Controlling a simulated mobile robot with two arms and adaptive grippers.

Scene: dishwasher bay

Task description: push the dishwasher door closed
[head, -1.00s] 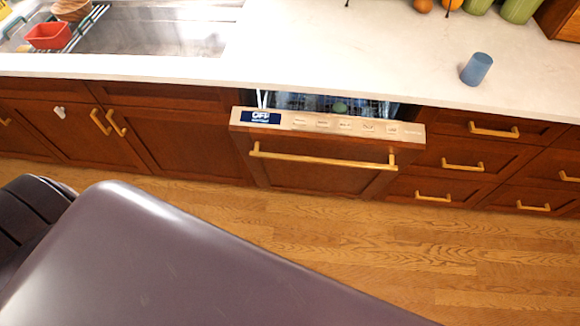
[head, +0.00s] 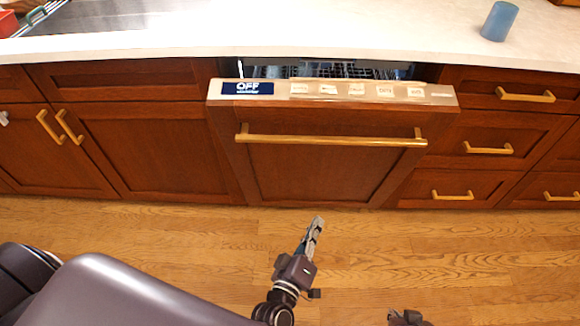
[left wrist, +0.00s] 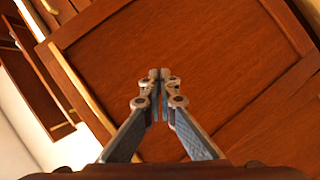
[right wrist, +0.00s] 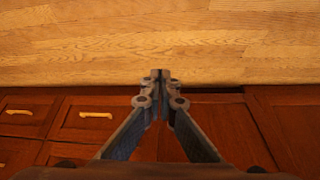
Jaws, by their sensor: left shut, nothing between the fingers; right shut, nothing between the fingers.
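The dishwasher door (head: 320,165) is wood-fronted with a long gold handle (head: 330,139). A control strip with an OFF display (head: 247,88) runs along its top. The door stands ajar, tilted out a little, and part of a rack (head: 340,70) shows in the gap under the counter. My left gripper (head: 317,222) is shut and empty, in front of the door's lower part and apart from the handle. The left wrist view (left wrist: 160,76) shows its fingertips before a wood panel. My right gripper (head: 405,318) is at the bottom edge, mostly cut off; the right wrist view (right wrist: 160,76) shows it shut and empty.
The white counter (head: 330,30) overhangs the door, with a blue cup (head: 499,21) at the right and a sink (head: 100,15) at the left. Drawers (head: 490,125) and cabinets (head: 140,140) flank the door. Open wood floor (head: 450,250) lies before it.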

